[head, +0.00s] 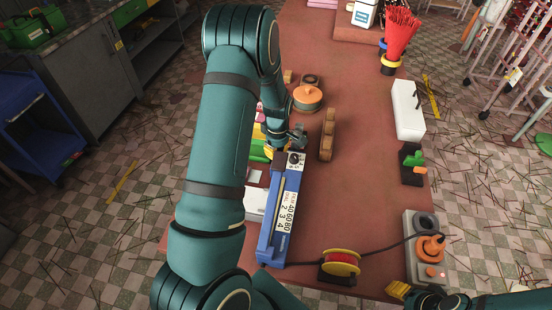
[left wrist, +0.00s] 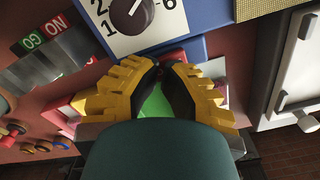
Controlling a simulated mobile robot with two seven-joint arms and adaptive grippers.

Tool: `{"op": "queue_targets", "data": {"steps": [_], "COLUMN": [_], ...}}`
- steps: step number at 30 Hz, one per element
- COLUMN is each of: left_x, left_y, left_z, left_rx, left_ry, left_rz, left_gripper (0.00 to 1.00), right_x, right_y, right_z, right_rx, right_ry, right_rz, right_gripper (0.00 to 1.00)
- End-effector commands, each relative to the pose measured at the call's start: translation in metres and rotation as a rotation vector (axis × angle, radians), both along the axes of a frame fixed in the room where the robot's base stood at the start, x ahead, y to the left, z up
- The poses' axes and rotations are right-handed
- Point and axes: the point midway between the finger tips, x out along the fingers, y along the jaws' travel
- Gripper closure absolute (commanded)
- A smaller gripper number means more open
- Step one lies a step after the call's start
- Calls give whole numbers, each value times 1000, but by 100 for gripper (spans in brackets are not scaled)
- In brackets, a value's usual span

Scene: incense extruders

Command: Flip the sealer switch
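In the left wrist view the dial (left wrist: 132,14) and the sealer's blue body (left wrist: 215,14) are at the top. I cannot make out a separate switch. My left gripper (left wrist: 165,68) has yellow and black fingers with tips nearly together, just short of the dial panel, with nothing visibly held. In the head view my arm hides most of it. My right gripper (head: 399,290) is partly visible at bottom right.
A cable runs to a grey box with an orange part (head: 430,247). A wooden piece (head: 327,135) and an orange-lidded round pot (head: 307,97) stand beyond. A white box (head: 408,109) is at the right edge.

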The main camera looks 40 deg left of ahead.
Motion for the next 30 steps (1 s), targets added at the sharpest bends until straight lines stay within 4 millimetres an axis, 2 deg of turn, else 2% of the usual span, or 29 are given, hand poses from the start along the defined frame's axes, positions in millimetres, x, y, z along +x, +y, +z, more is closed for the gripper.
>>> {"op": "queue_targets", "data": {"steps": [14,30], "left_x": [-1,0], "left_y": [0,0], "left_z": [-3,35], "left_rx": [-1,1], "left_ry": [2,0], "left_rz": [0,-1], "left_gripper": [100,100], "right_x": [0,0], "right_y": [0,0], "right_z": [-2,26], "right_rx": [0,0], "right_ry": [0,0], "right_rz": [0,0], "right_gripper": [53,53]}}
